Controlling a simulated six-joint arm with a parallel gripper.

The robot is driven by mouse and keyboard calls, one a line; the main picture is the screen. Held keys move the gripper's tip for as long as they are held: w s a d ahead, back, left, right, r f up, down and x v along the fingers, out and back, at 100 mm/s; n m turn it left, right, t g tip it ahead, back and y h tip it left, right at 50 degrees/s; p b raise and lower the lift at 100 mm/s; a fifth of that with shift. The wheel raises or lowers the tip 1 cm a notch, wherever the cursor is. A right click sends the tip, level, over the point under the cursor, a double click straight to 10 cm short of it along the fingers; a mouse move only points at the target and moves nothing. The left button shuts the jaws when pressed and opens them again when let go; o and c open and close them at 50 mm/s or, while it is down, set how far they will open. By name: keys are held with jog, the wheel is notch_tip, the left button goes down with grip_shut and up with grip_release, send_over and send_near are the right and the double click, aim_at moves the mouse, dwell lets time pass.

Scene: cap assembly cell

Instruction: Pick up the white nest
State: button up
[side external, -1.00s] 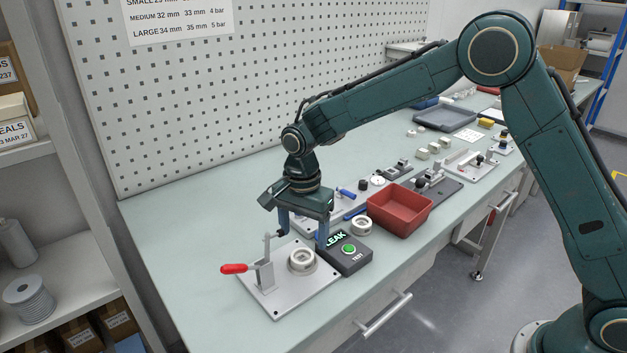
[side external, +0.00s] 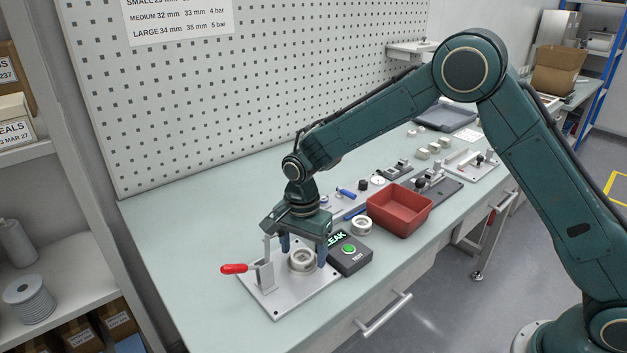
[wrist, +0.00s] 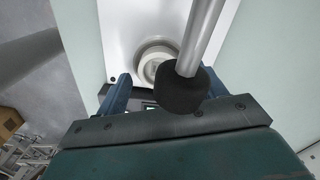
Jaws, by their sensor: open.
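A white ring-shaped nest (side external: 302,259) sits on the light metal plate (side external: 276,303) of the clamp fixture; its round opening also shows in the wrist view (wrist: 152,62). My gripper (side external: 303,252) is open just above the nest, one finger on each side, and I cannot tell whether they touch it. In the wrist view my gripper (wrist: 163,92) has its left finger beside the nest, its right finger partly hidden. A metal rod with a black tip (wrist: 182,90) covers part of the nest there.
The clamp's red handle (side external: 234,268) points left, and its upright part stands close to my gripper. A dark box (side external: 350,259) with a green button and a lit LEAK sign is right of the plate. Behind it are another white ring (side external: 361,226) and a red bin (side external: 400,222).

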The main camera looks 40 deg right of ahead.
aim_at(303, 257)
jog(key=c, duration=1.1)
jog(key=shift+c, duration=0.2)
jog(key=shift+r, duration=0.2)
notch_tip(303, 257, up, 20)
jog(key=shift+f, duration=0.15)
dwell(0.3)
